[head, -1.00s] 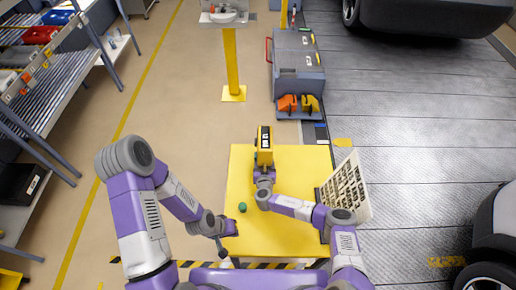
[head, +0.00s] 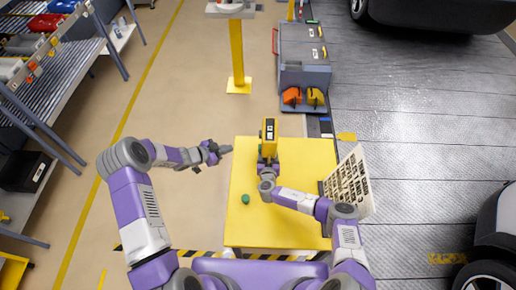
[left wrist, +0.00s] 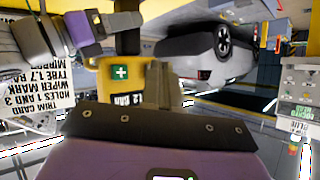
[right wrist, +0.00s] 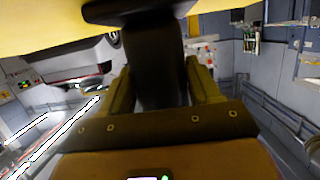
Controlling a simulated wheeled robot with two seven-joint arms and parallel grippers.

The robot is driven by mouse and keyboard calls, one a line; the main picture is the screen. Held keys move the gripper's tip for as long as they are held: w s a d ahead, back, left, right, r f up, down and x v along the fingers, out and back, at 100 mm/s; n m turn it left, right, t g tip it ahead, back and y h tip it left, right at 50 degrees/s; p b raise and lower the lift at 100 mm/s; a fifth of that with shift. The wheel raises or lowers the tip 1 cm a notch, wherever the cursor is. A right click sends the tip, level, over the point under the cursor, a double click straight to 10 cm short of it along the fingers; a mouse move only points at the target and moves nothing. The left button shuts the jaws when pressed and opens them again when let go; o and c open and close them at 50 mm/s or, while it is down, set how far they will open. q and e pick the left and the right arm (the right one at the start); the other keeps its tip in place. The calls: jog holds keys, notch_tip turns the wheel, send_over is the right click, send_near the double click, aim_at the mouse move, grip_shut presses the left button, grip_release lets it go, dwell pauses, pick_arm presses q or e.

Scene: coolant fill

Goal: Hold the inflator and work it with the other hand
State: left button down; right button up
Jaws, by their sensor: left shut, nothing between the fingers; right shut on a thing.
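The inflator (head: 269,131) is a yellow tool with a dark, labelled face, upright over the far part of the yellow table (head: 300,215). My right gripper (right wrist: 160,85) is shut on its dark handle (right wrist: 155,60). In the head view that grip is partly hidden by my wrist.
A small green object (head: 245,199) lies on the table's left part. A tilted white printed board (head: 350,185) stands at the table's right edge. A grey cabinet (head: 303,72) and a yellow post (head: 237,55) stand beyond. Shelves (head: 45,90) are at left; the floor between is clear.

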aim_at(260, 149)
pick_arm(q)
jog(key=shift+w+a+m, duration=0.2)
jog(key=shift+a+m, duration=0.05)
jog(key=shift+m, duration=0.15)
jog(key=d, duration=0.9)
dwell(2.2)
jog(key=shift+d, duration=0.35)
jog(key=shift+d, duration=0.55)
dwell(3.6)
